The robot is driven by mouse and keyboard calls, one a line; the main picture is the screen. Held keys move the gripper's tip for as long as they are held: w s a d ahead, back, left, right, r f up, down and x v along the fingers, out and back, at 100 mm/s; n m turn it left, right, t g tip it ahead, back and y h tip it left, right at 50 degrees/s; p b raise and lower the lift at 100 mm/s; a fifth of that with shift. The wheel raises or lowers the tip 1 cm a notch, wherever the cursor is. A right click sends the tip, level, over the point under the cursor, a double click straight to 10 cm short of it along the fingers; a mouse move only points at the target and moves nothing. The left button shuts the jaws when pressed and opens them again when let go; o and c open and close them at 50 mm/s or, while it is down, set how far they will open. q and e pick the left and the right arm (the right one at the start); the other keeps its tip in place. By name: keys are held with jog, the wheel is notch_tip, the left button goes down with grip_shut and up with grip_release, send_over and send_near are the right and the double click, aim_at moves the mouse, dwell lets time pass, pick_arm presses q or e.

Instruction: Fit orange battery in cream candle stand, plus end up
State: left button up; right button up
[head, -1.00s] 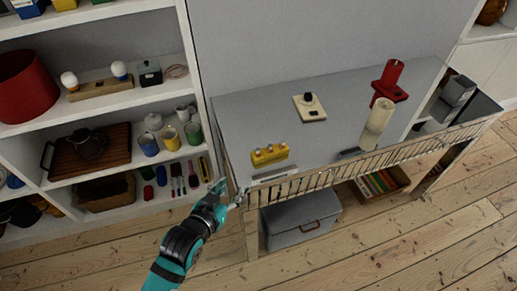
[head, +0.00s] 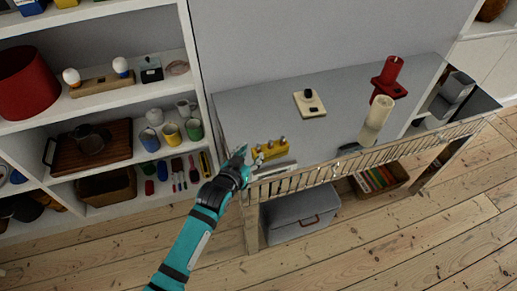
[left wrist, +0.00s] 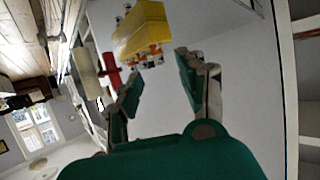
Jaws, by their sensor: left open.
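My left gripper (head: 248,162) is open and empty at the left front of the grey tabletop, beside a yellow block (head: 267,154) with several small pale-topped pieces in it. In the left wrist view, the yellow block (left wrist: 140,32) lies beyond my open fingers (left wrist: 157,82), apart from them. Small orange and white parts show at its edge; I cannot tell which is the orange battery or which end is plus. The cream candle stand (head: 377,115) is a tall cylinder near the table's front right. My right gripper is not in view.
A red candle stand (head: 390,78) stands behind the cream one. A cream plate with a black knob (head: 310,103) lies mid-table. A slatted rail (head: 350,168) runs along the front edge. A shelf unit (head: 100,103) stands left.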

aim_at(258, 145)
pick_arm(q)
jog(key=x, duration=0.4)
jog(key=shift+w+d, duration=0.2)
jog(key=shift+w, duration=0.15)
grip_shut()
jog(key=shift+s, duration=0.1)
jog(key=shift+r+p, duration=0.15)
jog(key=shift+p, duration=0.2)
